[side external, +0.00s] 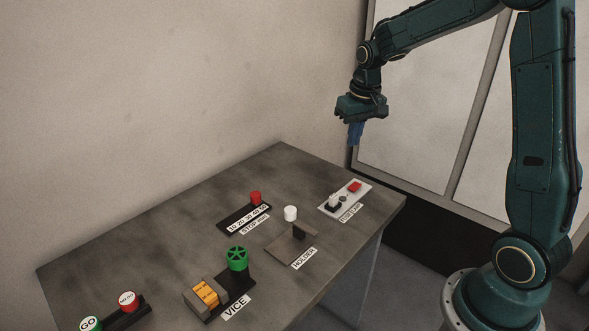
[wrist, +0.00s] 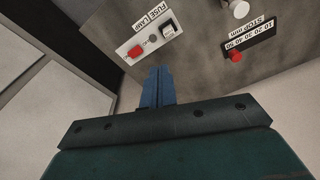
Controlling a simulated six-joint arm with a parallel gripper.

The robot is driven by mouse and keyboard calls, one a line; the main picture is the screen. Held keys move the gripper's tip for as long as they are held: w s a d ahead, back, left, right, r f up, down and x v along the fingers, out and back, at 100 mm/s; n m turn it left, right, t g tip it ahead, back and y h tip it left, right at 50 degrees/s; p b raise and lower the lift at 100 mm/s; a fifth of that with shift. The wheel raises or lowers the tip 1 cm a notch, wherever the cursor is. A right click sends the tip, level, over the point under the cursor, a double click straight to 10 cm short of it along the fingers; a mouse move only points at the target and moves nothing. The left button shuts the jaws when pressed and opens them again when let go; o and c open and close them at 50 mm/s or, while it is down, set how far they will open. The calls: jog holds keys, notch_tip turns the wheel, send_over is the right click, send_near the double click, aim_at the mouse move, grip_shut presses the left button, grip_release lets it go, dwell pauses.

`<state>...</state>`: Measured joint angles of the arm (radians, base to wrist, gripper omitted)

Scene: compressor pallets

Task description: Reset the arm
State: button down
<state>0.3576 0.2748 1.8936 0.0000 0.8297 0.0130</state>
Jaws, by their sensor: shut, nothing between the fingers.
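My gripper (side external: 355,134) hangs in the air above the far right corner of the table, pointing down. Its blue fingers are shut with nothing between them. In the wrist view the closed fingers (wrist: 157,86) show in the middle, over the table edge near the fuse lamp panel. My gripper touches nothing on the table.
The grey table (side external: 130,245) holds a lamp panel (side external: 336,208), a stop-mm block with a red knob (side external: 256,198), a holder (side external: 282,246) with a white knob (side external: 290,213), a vice (side external: 215,301) with a green handwheel (side external: 237,259), and a GO button (side external: 90,324). A wall stands behind.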

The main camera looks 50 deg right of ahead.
jog(key=s+a+r+n+t, duration=0.2)
jog(key=s+a+r, duration=0.7)
jog(key=s+a, duration=0.1)
jog(key=s+a+n+t, duration=0.2)
jog(key=s+a, duration=0.3)
jog(key=s, duration=0.7)
jog(key=shift+s+y, duration=0.3)
jog(key=shift+w, duration=0.15)
